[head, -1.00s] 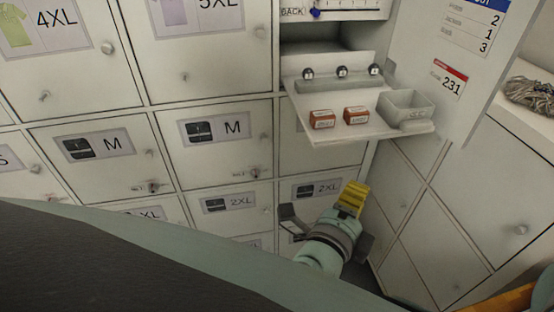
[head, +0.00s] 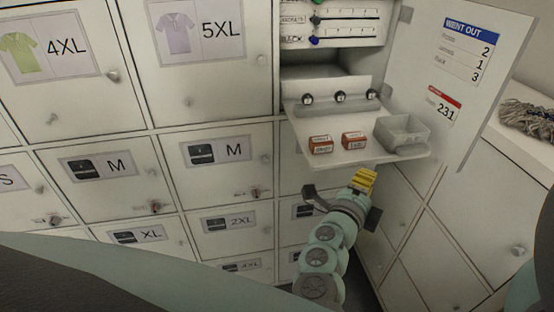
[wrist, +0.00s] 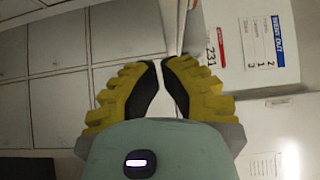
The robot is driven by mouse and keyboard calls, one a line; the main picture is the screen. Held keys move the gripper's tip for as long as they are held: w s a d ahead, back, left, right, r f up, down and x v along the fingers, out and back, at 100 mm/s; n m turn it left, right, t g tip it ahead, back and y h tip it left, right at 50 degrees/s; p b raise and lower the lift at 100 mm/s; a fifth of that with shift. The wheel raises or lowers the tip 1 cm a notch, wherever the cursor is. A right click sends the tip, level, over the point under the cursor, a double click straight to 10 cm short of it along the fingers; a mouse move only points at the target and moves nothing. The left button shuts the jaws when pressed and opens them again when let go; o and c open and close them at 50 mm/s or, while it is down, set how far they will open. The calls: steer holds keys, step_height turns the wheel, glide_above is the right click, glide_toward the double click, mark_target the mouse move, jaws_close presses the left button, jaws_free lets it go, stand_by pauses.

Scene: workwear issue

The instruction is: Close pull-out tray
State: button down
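The pull-out tray (head: 345,155) sticks out of the open compartment at the upper right in the head view. It carries two small red-and-white boxes (head: 320,145) (head: 353,140) and an open grey bin (head: 402,133). Behind them is a raised back strip with three dark round knobs (head: 340,97). My gripper (head: 366,176) is just below the tray's front edge in the picture; I cannot tell whether it touches. Its yellow fingers also show in the wrist view (wrist: 161,63), with their dark tips together and nothing seen between them.
An open door (head: 450,130) with paper notices stands right of the tray. A panel with sliders (head: 335,22) is above it. Closed lockers with knobs and keys (head: 220,160) fill the left. A grey mop head (head: 527,118) lies on a ledge at the far right.

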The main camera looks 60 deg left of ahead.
steer(key=shift+w+a, duration=0.3)
steer(key=shift+a, duration=0.3)
steer(key=shift+a, duration=0.1)
